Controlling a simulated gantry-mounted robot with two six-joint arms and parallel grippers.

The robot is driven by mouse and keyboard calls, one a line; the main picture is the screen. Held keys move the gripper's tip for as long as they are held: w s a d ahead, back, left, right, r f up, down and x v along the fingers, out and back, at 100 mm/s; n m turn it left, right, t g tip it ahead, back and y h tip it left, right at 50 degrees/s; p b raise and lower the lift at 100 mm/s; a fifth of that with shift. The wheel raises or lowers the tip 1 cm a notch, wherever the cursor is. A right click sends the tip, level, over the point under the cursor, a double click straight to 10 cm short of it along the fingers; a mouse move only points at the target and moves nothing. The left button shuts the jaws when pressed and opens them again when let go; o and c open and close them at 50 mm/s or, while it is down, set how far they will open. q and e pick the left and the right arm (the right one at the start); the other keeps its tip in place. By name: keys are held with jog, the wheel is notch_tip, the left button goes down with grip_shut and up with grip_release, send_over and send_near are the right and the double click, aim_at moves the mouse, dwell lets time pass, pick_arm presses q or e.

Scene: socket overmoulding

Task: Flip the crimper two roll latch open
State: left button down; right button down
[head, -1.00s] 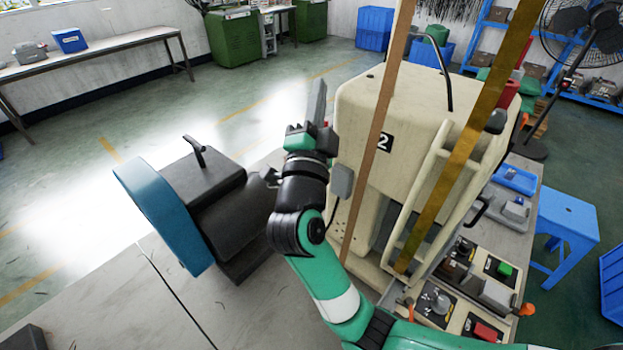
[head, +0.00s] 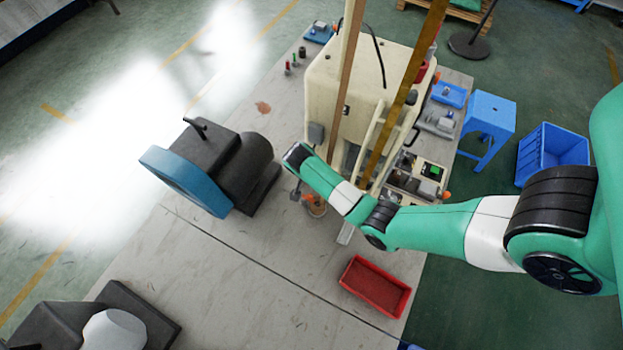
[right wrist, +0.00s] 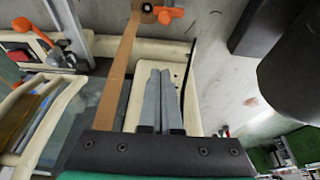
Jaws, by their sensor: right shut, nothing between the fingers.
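Crimper two is the cream machine (head: 335,75) on the grey table, with a brown strip (head: 345,115) running down its front. In the right wrist view the strip (right wrist: 118,75) leads to a small round part with an orange lever (right wrist: 166,14) beside it. I cannot tell for certain if this lever is the roll latch, or its position. My right gripper (right wrist: 160,72) is shut and empty. Its fingers point towards the strip's end, apart from the orange lever and beside the strip. In the head view my right arm hides the fingers. My left gripper is out of view.
A black motor with a blue cover (head: 185,180) stands left of the crimper. A red tray (head: 375,286) lies on the table in front. Other orange handles (right wrist: 25,25) show at the wrist view's upper left. The table's front is mostly clear.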

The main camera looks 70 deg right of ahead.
aim_at(308, 197)
jog(key=shift+a+f+b, duration=0.2)
jog(key=shift+f+b, duration=0.95)
jog(key=shift+f, duration=1.2)
jog(key=shift+a+f+b, duration=0.15)
jog(key=shift+f+b, duration=0.95)
jog(key=shift+f, duration=1.25)
